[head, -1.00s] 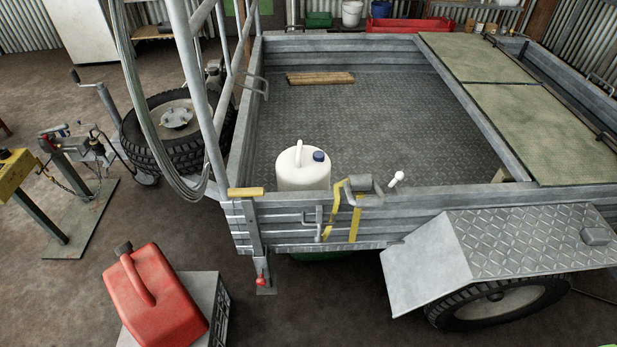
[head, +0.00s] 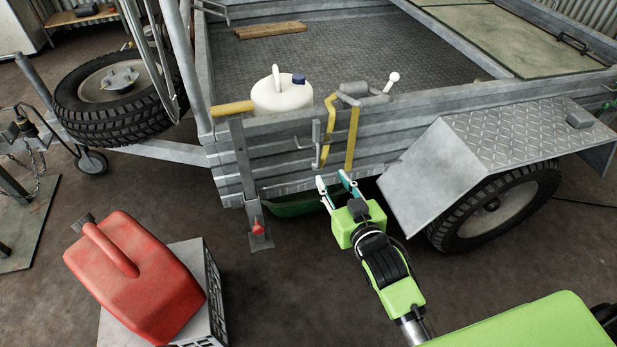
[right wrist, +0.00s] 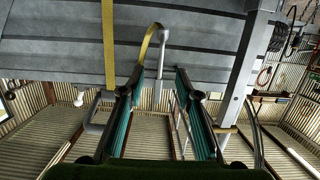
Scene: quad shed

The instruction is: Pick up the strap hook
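The strap hook (head: 317,143) is a slim grey metal piece at the loose lower end of a yellow strap (head: 328,126), against the trailer's side wall. In the right wrist view the hook (right wrist: 162,43) appears between my right gripper's fingers (right wrist: 160,76), beyond their tips. In the head view my right gripper (head: 336,183) is open and empty, just below the hook and pointing at the side wall. No contact with the hook shows, and the exact gap is hard to tell. My left gripper is not in view.
The trailer wall (head: 275,153) carries a ratchet (head: 362,93) and a second strap run (head: 351,138). The mudguard (head: 485,145) juts out right of the gripper. A white container (head: 282,97) stands inside the trailer.

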